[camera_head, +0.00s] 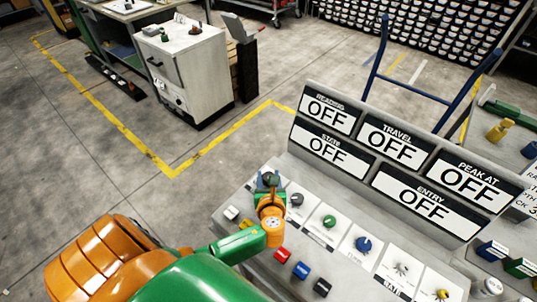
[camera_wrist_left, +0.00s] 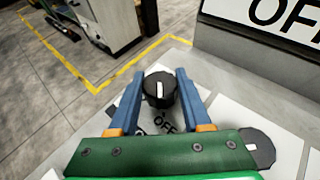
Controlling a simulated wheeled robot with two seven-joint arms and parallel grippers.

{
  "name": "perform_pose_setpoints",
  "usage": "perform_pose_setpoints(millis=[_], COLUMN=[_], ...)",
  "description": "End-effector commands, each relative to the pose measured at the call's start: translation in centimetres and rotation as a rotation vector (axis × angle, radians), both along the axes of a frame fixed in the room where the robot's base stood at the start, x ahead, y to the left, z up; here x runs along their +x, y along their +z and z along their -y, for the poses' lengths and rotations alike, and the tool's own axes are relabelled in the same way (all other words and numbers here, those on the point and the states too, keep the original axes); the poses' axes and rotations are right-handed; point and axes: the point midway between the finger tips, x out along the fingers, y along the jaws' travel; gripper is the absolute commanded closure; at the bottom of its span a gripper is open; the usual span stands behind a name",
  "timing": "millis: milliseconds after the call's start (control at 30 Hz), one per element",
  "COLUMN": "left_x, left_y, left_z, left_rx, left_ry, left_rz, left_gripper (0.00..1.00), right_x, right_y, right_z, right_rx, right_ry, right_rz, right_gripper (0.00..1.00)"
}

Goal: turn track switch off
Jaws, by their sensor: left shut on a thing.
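My left gripper (camera_head: 268,180) reaches over the left end of the sloped control panel (camera_head: 240,200). In the left wrist view its blue fingers (camera_wrist_left: 158,88) are shut on a round black knob (camera_wrist_left: 160,93), one finger on each side. The knob's white mark points roughly up in that view. A label with "OFF" shows on the plate just below the knob; the rest of the label is hidden by the gripper, so I cannot read the switch's name. My right gripper is in neither view.
More knobs stand to the right: black (camera_head: 296,199), green (camera_head: 329,221), blue (camera_head: 363,244). Display boards behind, such as the state board (camera_head: 326,152), read OFF. A white cabinet (camera_head: 190,75) stands beyond open floor.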

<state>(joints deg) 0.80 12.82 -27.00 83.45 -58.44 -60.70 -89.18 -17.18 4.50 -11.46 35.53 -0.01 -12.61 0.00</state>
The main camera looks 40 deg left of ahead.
Motion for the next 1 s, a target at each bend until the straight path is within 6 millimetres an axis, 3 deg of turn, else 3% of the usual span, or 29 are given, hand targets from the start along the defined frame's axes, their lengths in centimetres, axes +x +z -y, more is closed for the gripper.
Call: perform_pose_setpoints(millis=[700, 733, 800, 1000], left_x=[0.06, 0.06, 0.05, 0.03], left_y=[0.1, 0.09, 0.08, 0.04], left_z=[-0.06, -0.06, -0.05, -0.05], left_rx=[0.001, 0.001, 0.001, 0.001], left_ry=[0.063, 0.063, 0.063, 0.063], left_rz=[0.003, 0.003, 0.002, 0.002], left_gripper=[1.0, 0.44, 0.25, 0.22], right_x=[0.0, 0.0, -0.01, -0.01], right_y=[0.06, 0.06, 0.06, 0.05], right_z=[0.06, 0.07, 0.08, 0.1], right_rx=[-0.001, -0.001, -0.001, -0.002], right_ry=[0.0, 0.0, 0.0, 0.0], right_rz=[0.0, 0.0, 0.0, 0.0], right_gripper=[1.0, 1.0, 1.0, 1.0])
